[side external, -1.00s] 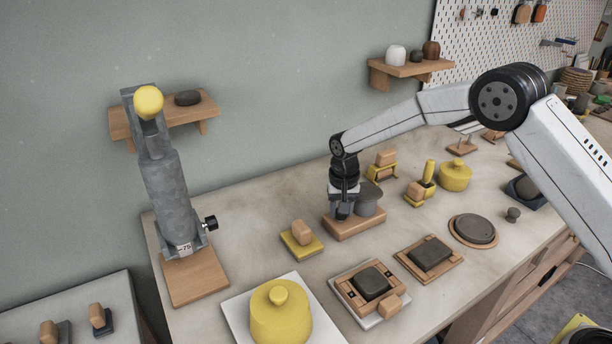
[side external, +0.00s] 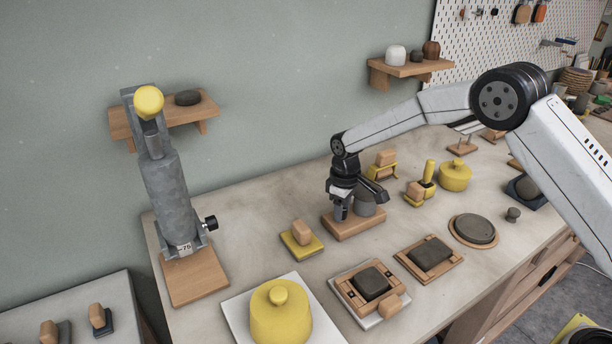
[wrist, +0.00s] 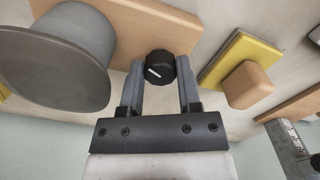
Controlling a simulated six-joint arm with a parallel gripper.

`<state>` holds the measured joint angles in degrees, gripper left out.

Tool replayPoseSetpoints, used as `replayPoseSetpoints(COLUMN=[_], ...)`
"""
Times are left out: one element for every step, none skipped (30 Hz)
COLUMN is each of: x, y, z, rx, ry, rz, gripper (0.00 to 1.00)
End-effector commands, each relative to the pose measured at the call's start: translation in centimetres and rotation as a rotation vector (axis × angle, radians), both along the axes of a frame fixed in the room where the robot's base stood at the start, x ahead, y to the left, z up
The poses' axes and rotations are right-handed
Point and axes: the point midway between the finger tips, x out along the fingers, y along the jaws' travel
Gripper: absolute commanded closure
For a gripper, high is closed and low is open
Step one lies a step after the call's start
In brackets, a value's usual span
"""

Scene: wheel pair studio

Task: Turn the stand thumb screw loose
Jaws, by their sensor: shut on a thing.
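The stand is a wooden block (side external: 358,224) on the bench, and its pale wood shows along the top of the wrist view (wrist: 165,25). The black thumb screw (wrist: 160,67), a round ridged knob with a white line on top, stands at the block's edge. My gripper (side external: 341,216) points down at the block. In the wrist view its two fingers (wrist: 160,72) are shut on the thumb screw, one on each side. The screw is hidden by the fingers in the side view. A grey flared piece (side external: 366,203) stands on the block beside my gripper, also large in the wrist view (wrist: 60,55).
A yellow plate with a wooden block (side external: 301,238) lies left of the stand. A tall grey press (side external: 168,195) with its own black side knob stands farther left. A framed dark slab (side external: 371,285) lies in front. Bare bench lies between them.

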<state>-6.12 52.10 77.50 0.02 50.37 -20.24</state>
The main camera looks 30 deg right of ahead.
Motion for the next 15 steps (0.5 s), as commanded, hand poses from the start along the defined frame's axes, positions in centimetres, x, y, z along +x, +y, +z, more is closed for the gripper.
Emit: replayPoseSetpoints(x=[-0.04,-0.04,-0.04,-0.03,-0.03,-0.02,-0.02,-0.01,-0.01,0.00,0.00,0.00,0.00,0.00,0.01], y=[-0.02,-0.03,-0.04,-0.05,-0.06,-0.07,-0.08,-0.08,-0.09,-0.10,-0.10,-0.11,-0.12,-0.12,-0.13], z=[0.01,0.01,0.01,0.01,0.00,0.00,0.00,0.00,0.00,0.00,0.00,0.00,0.00,0.00,0.00], rx=[0.000,0.000,0.000,0.000,0.000,0.000,0.000,0.000,-0.001,-0.001,-0.001,-0.001,-0.001,-0.001,-0.001], ry=[0.002,0.003,0.003,0.003,0.003,0.003,0.003,0.003,0.003,0.003,0.003,0.003,0.003,0.003,0.003], rz=[0.045,0.073,0.110,0.137,0.163,0.197,0.221,0.245,0.274,0.295,0.314,0.338,0.355,0.369,0.388], gripper=[1.00,1.00,1.00,1.00,1.00,1.00,1.00,1.00,1.00,1.00,1.00,1.00,1.00,1.00,1.00])
